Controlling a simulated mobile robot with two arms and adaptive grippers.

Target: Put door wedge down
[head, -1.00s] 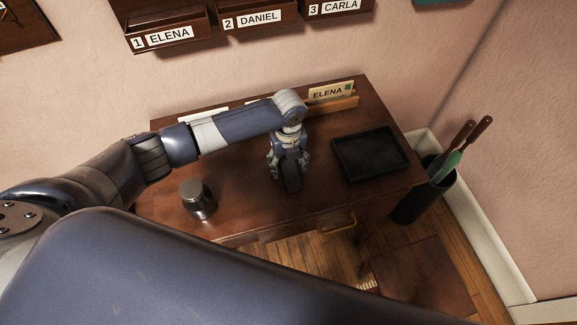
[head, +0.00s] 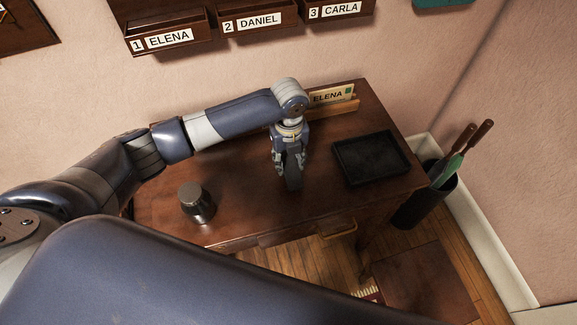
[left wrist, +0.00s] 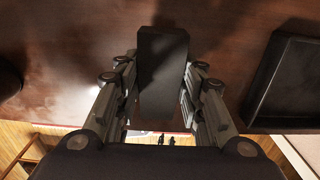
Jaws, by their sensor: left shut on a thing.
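The door wedge (head: 293,181) is a dark grey block, held pointing down over the brown wooden desk (head: 245,205). My left gripper (head: 291,163) is shut on it, with a finger on each side. In the left wrist view the wedge (left wrist: 162,75) sits between the two fingers (left wrist: 160,100). I cannot tell whether its lower end touches the desk top. My right gripper is not in view.
A black tray (head: 371,182) lies to the right of the wedge, and a dark metal cup (head: 197,203) stands to the left. An ELENA card (head: 331,95) stands in a wooden holder at the back. A black bin (head: 426,203) stands beside the desk. Bare desk lies between cup and wedge.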

